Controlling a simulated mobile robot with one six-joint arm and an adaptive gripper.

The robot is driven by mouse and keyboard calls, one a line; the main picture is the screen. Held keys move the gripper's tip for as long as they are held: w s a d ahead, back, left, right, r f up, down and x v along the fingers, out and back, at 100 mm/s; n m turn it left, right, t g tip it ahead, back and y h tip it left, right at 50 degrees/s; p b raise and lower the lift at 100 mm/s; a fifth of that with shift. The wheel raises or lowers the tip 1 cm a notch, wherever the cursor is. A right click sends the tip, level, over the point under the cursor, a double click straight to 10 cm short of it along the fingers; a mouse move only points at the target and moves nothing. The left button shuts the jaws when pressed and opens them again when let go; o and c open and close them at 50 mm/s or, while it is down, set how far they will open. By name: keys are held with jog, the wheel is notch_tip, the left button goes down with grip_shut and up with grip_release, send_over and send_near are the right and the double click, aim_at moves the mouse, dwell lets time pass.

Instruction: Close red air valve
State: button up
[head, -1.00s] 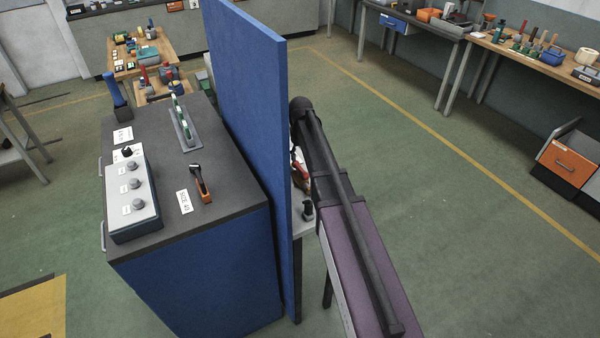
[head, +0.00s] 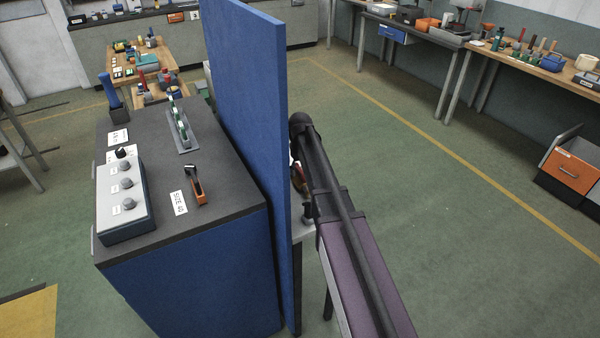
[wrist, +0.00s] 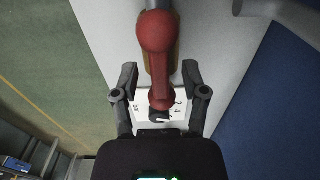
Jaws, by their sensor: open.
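The red air valve handle (wrist: 157,38) shows in the wrist view, at the top centre, as a long red lever with a rounded, bulbous end. A yellowish body shows partly behind it. My gripper (wrist: 158,70) is open, with one finger on each side of the red handle and visible gaps between. The lower end of the handle lies over a white label plate (wrist: 143,100). In the head view a small bit of red and yellow (head: 296,178) shows between the blue panel and my arm. My gripper is hidden there.
A tall blue panel (head: 250,90) stands close left of my arm. Left of it is a dark-topped cabinet (head: 225,190) with a grey knob box (head: 107,215) and an orange-and-black lever (head: 195,185). Open green floor (head: 400,190) lies to the right.

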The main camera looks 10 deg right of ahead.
grip_shut()
jog(key=shift+m, duration=0.4)
jog(key=m, duration=0.7)
jog(key=shift+m, duration=0.4)
jog(key=m, duration=0.4)
jog(key=shift+m, duration=0.3)
jog(key=m, duration=0.4)
jog(key=shift+m, duration=0.4)
